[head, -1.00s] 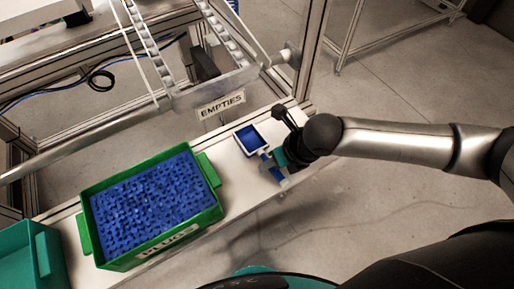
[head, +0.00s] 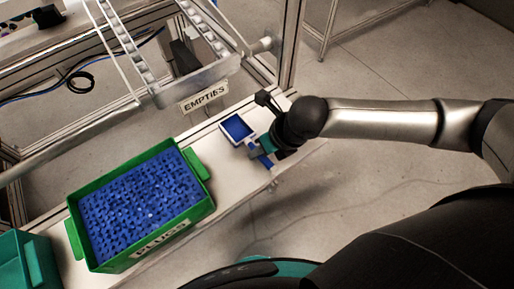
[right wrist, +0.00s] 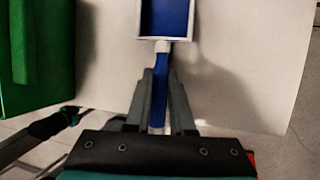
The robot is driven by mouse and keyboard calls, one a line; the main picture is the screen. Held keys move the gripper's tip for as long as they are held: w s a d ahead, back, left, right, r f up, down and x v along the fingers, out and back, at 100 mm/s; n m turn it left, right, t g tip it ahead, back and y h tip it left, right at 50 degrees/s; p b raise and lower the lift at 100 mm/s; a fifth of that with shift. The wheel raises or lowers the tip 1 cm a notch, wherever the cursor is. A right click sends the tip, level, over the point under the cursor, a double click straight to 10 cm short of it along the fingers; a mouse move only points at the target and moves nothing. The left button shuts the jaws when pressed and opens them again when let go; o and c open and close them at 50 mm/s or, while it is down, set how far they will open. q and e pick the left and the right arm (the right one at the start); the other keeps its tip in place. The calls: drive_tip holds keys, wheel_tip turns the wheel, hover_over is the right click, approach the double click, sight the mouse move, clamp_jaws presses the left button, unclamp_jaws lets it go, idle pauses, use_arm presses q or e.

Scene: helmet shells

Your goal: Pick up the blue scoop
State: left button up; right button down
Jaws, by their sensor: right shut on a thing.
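The blue scoop (head: 238,128) has a square pan with a pale rim and a blue handle. It is over the white bench top (head: 232,186), to the right of the green bin. I cannot tell whether it touches the bench. My right gripper (head: 261,152) is shut on the scoop's handle. In the right wrist view, the two fingers (right wrist: 160,90) lie on either side of the blue handle (right wrist: 161,65), and the pan (right wrist: 165,18) points away from the gripper, partly cut off by the top edge. My left gripper is not in view.
A green bin (head: 203,212) full of blue plugs stands on the bench, left of the scoop. A teal bin (head: 22,265) is at the lower left. A roller chute with an "EMPTIES" sign (head: 205,97) and a metal post (head: 290,45) stand behind the scoop.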

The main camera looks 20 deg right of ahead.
wheel_tip(320, 180, up, 20)
drive_tip(key=p, duration=0.2)
drive_tip(key=shift+p, duration=0.3)
drive_tip(key=c, duration=1.4)
unclamp_jaws()
clamp_jaws()
drive_tip(key=shift+f, duration=0.15)
